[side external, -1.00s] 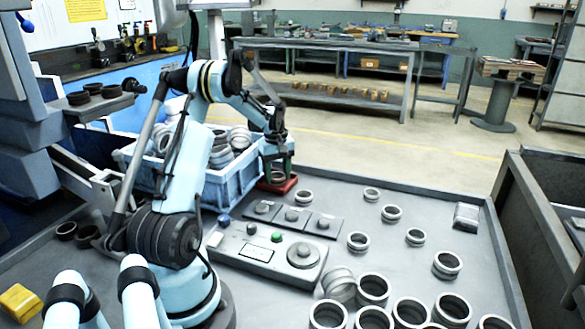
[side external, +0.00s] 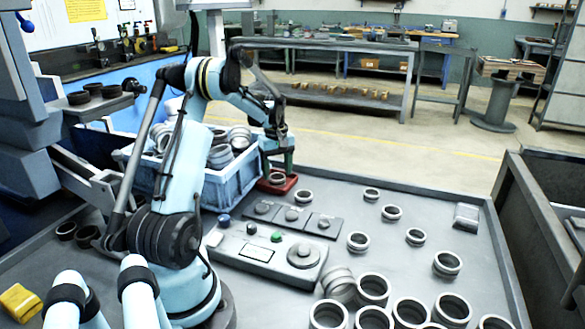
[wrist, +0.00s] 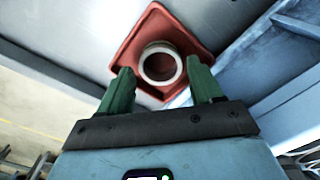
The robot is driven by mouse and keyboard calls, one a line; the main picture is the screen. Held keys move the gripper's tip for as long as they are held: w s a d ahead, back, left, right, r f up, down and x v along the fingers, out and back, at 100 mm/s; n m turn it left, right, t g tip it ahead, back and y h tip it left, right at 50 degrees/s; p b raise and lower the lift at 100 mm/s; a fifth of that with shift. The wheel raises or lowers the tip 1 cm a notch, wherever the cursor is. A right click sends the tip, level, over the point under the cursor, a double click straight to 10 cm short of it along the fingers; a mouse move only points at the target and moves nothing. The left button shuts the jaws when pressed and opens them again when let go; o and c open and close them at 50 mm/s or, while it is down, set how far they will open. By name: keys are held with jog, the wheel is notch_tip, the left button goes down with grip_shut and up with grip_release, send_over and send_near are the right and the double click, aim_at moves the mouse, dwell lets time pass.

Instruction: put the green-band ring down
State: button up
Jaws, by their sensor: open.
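A pale metal ring (wrist: 160,65) sits flat on a red tray (wrist: 137,45) in the wrist view; no green band can be made out on it. The same ring (side external: 277,179) shows small on the red tray (side external: 283,187) in the side view, beside the blue crate. My gripper (wrist: 162,76) is open, its two green fingers spread apart either side of the ring's near edge. In the side view my gripper (side external: 279,167) points down just above the tray. The fingers appear clear of the ring.
A blue crate (side external: 232,190) full of rings stands left of the tray. A control panel (side external: 262,253) with buttons and a knob lies in front. Several loose rings (side external: 373,287) stand on the table to the right. The table's middle right has some free room.

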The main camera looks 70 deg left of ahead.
notch_tip(320, 180, up, 10)
jog(key=w+d+r+m+t+y, duration=0.1)
jog(key=w+d+r+m, duration=0.1)
jog(key=d, duration=0.3)
jog(key=w+d+r+m, duration=0.2)
jog(key=d, duration=0.3)
jog(key=s+d+f+m+t, duration=0.1)
jog(key=s+d+m+t, duration=0.2)
jog(key=d+m, duration=0.4)
jog(key=s+d+f+m+t+h, duration=0.1)
jog(key=d+m, duration=0.6)
jog(key=d, duration=1.3)
jog(key=shift+s+d+f+t, duration=0.2)
jog(key=shift+s+f+t, duration=0.25)
jog(key=shift+s+t, duration=0.65)
